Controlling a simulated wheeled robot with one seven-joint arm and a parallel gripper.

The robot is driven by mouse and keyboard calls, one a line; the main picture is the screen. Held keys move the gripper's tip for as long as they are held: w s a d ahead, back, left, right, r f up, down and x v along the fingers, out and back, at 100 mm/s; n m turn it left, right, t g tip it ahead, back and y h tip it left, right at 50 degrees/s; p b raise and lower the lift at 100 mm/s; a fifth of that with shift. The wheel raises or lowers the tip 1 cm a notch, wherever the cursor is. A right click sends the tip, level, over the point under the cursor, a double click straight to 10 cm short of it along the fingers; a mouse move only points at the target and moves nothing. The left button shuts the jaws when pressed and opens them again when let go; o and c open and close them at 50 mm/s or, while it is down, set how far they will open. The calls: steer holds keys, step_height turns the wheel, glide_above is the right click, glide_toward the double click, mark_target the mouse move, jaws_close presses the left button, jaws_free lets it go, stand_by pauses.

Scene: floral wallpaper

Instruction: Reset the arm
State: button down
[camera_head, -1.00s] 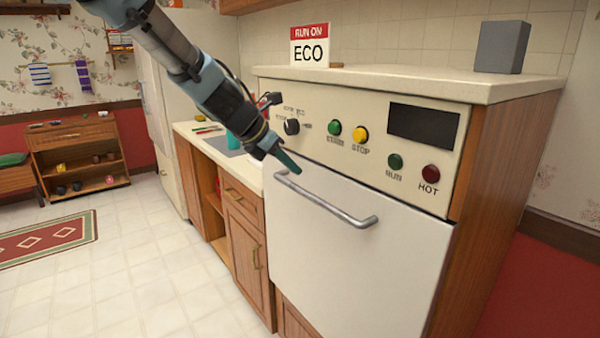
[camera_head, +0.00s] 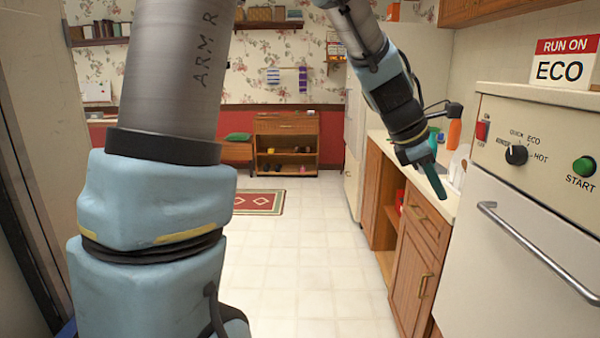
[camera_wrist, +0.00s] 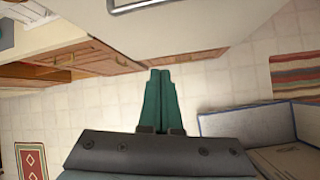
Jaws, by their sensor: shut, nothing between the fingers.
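My gripper (camera_head: 435,180) hangs at the end of my arm in the head view, in front of the counter and left of the white appliance. Its teal fingers point down and slightly right. In the wrist view the two fingers of my gripper (camera_wrist: 160,95) lie side by side, shut, with nothing between them. The gripper appears apart from the counter and the appliance. A large near part of my arm (camera_head: 150,220) fills the left of the head view.
The white appliance (camera_head: 490,270) with a bar handle (camera_head: 540,250) stands at the right. Left of it are the counter (camera_head: 447,205) and wooden cabinets (camera_head: 415,265). A patterned rug (camera_head: 258,202) lies on open tiled floor. A wooden shelf unit (camera_head: 286,145) stands at the far wall.

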steer(key=w+a+f+m+t+y, duration=0.1)
steer(key=a+f+m+y, duration=0.15)
steer(key=a, duration=0.65)
steer(key=w+a+f+m+y, duration=0.15)
steer(key=a+f+m, duration=0.25)
steer(key=a, duration=0.6)
steer(key=s+a+f+m+y, duration=0.1)
steer(key=a+m, duration=0.3)
steer(key=a, duration=0.4)
steer(key=s+a+f+m+y, duration=0.1)
steer(key=s+a+f+m, duration=0.2)
steer(key=a, duration=0.6)
steer(key=shift+s+a+f+m+y, duration=0.2)
steer(key=shift+s+f+m+y, duration=0.3)
steer(key=shift+m, duration=0.45)
steer(key=shift+r, duration=0.1)
